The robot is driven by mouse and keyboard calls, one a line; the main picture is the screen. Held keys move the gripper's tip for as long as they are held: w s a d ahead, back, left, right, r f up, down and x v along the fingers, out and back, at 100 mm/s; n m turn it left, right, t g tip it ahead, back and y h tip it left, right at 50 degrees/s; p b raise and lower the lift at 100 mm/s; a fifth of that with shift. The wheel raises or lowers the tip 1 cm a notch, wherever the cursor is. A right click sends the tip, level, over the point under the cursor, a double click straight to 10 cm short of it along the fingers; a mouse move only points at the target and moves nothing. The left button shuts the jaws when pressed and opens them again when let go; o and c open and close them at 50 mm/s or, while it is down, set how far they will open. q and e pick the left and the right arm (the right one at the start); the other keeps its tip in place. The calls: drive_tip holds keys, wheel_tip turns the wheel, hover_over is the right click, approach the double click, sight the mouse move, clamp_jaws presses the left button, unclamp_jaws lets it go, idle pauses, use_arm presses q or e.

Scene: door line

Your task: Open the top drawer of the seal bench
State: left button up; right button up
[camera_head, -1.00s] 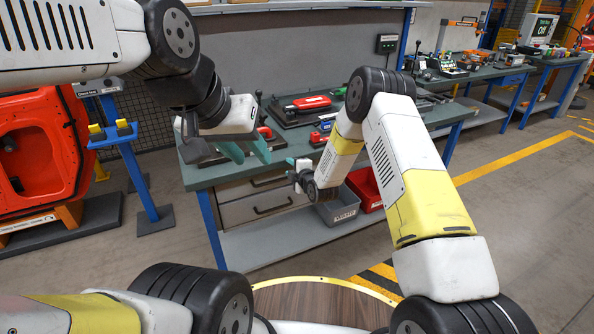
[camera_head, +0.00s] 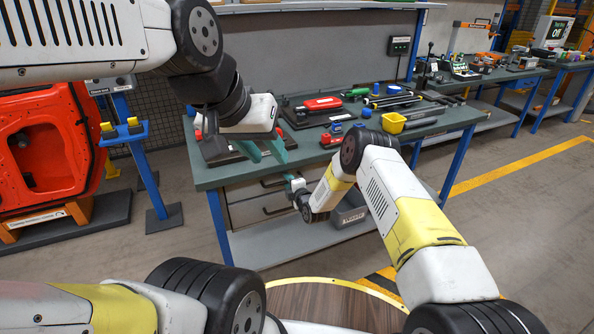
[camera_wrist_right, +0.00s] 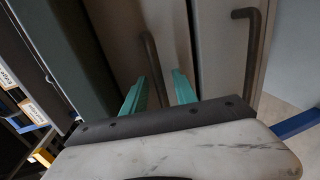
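The seal bench (camera_head: 218,176) has a dark green top and two grey drawers under it, both looking closed. The top drawer (camera_head: 243,192) is partly hidden by the bench edge and my grippers. In the right wrist view its dark bar handle (camera_wrist_right: 152,62) runs down between the two teal fingers of my right gripper (camera_wrist_right: 160,95). The gripper is open, with a gap to the handle; I cannot tell whether a finger touches it. In the head view my right gripper (camera_head: 294,184) is at the drawer front. My left gripper (camera_head: 265,152) is open and empty over the bench's front edge.
The lower drawer's handle (camera_wrist_right: 252,45) is beside the top one. A grey bin (camera_head: 348,214) stands on the lower shelf. A blue stand (camera_head: 150,175) and red door (camera_head: 40,150) are left.

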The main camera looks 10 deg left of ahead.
drive_tip(key=shift+w+a, duration=0.15)
drive_tip(key=shift+w, duration=0.05)
clamp_jaws()
drive_tip(key=shift+f, duration=0.1)
idle(1.3)
